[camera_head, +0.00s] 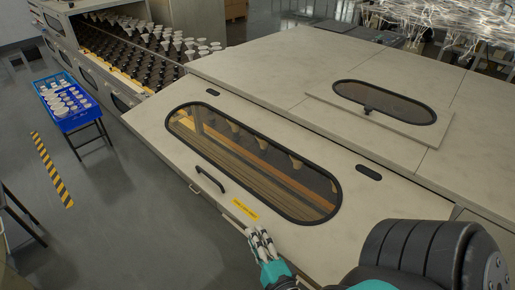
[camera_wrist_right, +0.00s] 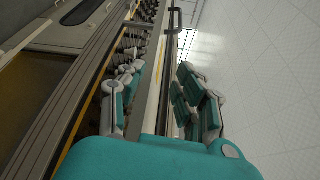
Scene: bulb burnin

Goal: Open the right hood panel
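The right hood panel (camera_head: 158,128) is a large beige panel with a long dark-framed window (camera_head: 255,160). My right gripper (camera_head: 262,238) is at the front edge, nearer me than the label. In the right wrist view its fingers (camera_wrist_right: 158,100) are spread on both sides of a pale strip with the handle (camera_wrist_right: 175,20) beyond. Contact cannot be made out. My left gripper is out of view.
Another panel with a dark window (camera_head: 385,102) lies behind on the hood. Rows of bulbs (camera_head: 130,45) stand on the conveyor at the back left. A blue tray table (camera_head: 82,119) stands on the left. The floor (camera_head: 120,200) in front of the hood is clear.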

